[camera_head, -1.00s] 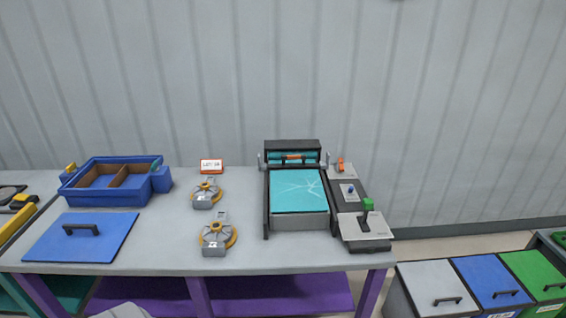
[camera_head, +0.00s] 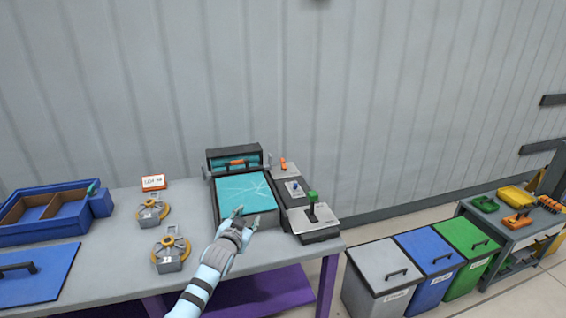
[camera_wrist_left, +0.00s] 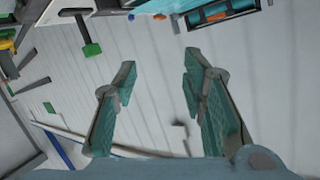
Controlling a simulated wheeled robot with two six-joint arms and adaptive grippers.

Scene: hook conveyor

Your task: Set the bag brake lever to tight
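A machine with a teal sheet (camera_head: 245,190) stands on the grey table. On its right side are a green-knobbed lever (camera_head: 313,197) on a pale plate, a small blue knob (camera_head: 295,186) and an orange lever (camera_head: 283,163). No readable label shows which is the bag brake lever. The green knob appears to show in the left wrist view (camera_wrist_left: 91,50), at the upper left beyond the fingers. My left gripper (camera_head: 246,218) is over the front of the teal sheet, left of the green-knobbed lever. Its fingers (camera_wrist_left: 157,85) are apart with nothing between them. My right gripper is out of view.
Two grey-and-orange devices (camera_head: 171,250) stand left of the machine. A blue divided tray (camera_head: 52,232) and a blue lid (camera_head: 40,285) lie farther left. Grey, blue (camera_head: 430,250) and green lidded bins stand right of the table. A corrugated wall (camera_head: 400,90) rises behind.

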